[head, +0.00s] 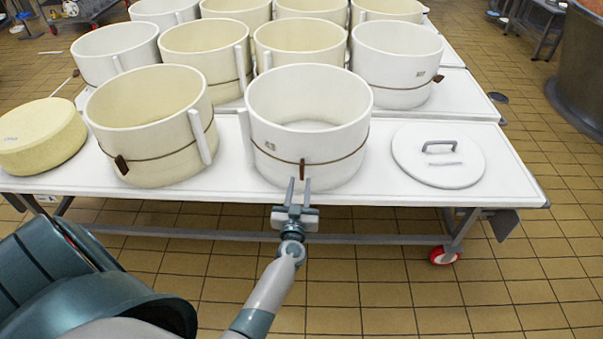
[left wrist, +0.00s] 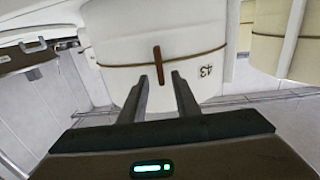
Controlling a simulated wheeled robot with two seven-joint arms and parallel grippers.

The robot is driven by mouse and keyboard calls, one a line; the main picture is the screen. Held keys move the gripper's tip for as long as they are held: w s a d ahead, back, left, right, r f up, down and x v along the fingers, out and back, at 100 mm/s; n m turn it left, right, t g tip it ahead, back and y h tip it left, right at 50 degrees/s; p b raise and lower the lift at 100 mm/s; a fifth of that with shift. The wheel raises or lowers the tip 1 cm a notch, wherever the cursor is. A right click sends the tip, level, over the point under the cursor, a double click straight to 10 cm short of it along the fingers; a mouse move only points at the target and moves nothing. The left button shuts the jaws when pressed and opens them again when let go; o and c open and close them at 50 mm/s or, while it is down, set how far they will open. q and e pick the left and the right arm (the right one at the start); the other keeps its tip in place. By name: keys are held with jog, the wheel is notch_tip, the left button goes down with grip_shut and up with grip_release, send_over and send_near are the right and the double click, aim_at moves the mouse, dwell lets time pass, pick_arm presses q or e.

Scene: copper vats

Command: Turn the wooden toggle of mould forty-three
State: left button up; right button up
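Mould forty-three (head: 320,112) is a white round tub at the table's front edge. In the left wrist view the tub (left wrist: 115,50) bears an upside-down "43" label (left wrist: 205,71). Its wooden toggle (head: 302,168) is a small brown bar on the cord around the tub's lower wall. In the left wrist view the toggle (left wrist: 158,65) stands about upright across the cord. My left gripper (head: 298,181) is open and empty just in front of the toggle. In the left wrist view the fingertips (left wrist: 160,75) lie either side of the toggle's lower end; contact cannot be told. My right gripper is out of view.
A white lid (head: 437,165) lies to the right. Several moulds stand behind. The white table (head: 230,185) has a free front edge.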

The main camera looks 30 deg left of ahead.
aim_at(302, 172)
pick_arm(q)
jog(key=shift+b+x, duration=0.3)
jog(key=shift+x, duration=2.65)
jog(key=shift+c, duration=0.6)
grip_shut()
